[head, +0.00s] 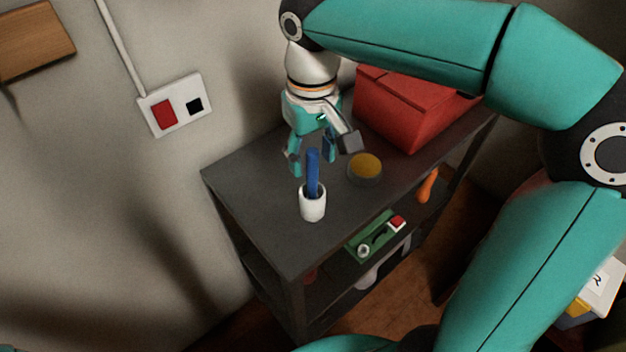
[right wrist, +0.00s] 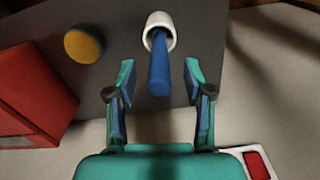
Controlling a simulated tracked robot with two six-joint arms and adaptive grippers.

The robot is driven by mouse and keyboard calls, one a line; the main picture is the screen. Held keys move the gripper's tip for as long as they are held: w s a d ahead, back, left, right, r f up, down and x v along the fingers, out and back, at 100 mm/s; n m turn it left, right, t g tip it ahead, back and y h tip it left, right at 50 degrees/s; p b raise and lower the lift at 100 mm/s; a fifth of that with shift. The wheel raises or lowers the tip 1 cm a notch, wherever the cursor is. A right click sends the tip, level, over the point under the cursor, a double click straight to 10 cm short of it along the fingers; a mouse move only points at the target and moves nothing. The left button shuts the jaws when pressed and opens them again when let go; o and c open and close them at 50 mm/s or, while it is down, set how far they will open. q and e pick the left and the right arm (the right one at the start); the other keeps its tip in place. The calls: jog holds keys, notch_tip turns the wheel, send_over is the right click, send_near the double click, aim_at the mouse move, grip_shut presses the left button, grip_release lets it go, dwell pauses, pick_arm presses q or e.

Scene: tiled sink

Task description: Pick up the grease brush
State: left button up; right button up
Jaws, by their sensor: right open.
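The grease brush (head: 313,172) shows as a blue handle standing up out of a white cup (head: 313,206) on the dark shelf top. Its lower end is hidden inside the cup. My right gripper (head: 311,160) is open and close to the handle, above the cup. In the right wrist view, the blue handle (right wrist: 159,72) lies between the lines of the two open fingers (right wrist: 161,82), with the white cup (right wrist: 158,28) beyond. I see a gap on each side of the handle. My left gripper is not in view.
A round tin with a yellow top (head: 365,168) stands right of the cup. A red toolbox (head: 405,112) sits at the back right of the shelf unit (head: 270,190). A wall socket plate (head: 175,104) is on the left. The shelf top left of the cup is clear.

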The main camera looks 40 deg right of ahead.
aim_at(312, 184)
jog(key=shift+f, duration=1.3)
grip_shut()
jog(key=shift+r, duration=0.15)
